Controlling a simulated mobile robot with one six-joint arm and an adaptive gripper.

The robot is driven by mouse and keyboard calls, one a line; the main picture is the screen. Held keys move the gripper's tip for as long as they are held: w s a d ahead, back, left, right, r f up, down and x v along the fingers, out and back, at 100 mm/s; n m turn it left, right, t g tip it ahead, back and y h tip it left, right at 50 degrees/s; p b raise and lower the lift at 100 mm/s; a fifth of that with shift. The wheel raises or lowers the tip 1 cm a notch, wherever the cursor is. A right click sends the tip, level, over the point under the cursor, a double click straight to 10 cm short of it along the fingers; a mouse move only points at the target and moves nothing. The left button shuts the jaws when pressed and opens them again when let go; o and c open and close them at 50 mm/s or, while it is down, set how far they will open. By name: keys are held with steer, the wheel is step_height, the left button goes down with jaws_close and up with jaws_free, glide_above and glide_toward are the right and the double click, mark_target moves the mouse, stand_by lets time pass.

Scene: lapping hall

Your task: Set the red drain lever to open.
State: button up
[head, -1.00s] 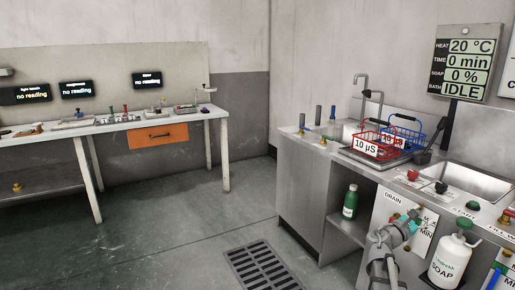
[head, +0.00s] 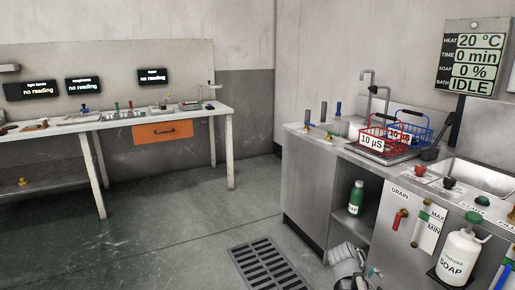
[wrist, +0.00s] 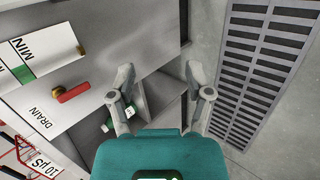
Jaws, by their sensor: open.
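The red drain lever (head: 399,219) is on the grey front panel of the sink unit, under the DRAIN label (head: 400,194). Its handle hangs roughly straight down from a brass pivot. In the wrist view the lever (wrist: 74,93) shows left of my gripper, with nothing touching it. My gripper (wrist: 161,78) is open and empty, its two fingers spread over the edge of the open shelf bay.
A green-striped MAX/MIN gauge (head: 430,229) with a brass knob is just right of the lever. A white soap bottle (head: 459,257) stands out in front of the panel farther right. A green bottle (head: 355,198) stands on the open shelf. A floor grate (head: 268,266) lies left.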

steer(key=s+a+f+m+g+y+b, duration=0.1)
steer(key=s+a+f+m+y, duration=0.2)
steer(key=a, duration=0.7)
steer(key=s+a+f+m+g+y+b, duration=0.1)
steer(key=s+a+f+y, duration=0.35)
steer(key=a, duration=0.45)
step_height(320, 180, up, 39)
steer(key=p, duration=3.8)
steer(key=shift+w+y+p, duration=0.35)
steer(key=shift+y, duration=0.1)
steer(key=shift+c, duration=0.6)
steer(key=shift+s, duration=0.15)
